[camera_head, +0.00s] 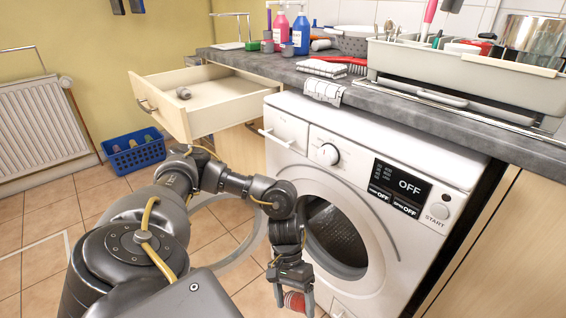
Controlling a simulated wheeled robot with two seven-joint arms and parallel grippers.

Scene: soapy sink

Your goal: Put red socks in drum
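The washing machine (420,170) stands under the counter with its round door (215,262) swung open to the left. Its dark, ribbed drum (338,235) is visible through the opening. My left gripper (294,300) points down in front of the machine, low and left of the drum opening. Red socks (294,301), a small red bundle with a pale band, sit between its fingers, which look closed on them. The bundle is outside the drum. My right gripper is not in view.
An open drawer (215,95) juts out left of the machine, with a small grey item (183,93) inside. A blue basket (135,152) stands on the tiled floor near the radiator (40,128). The counter above holds bottles, folded cloths and a dish rack (460,68).

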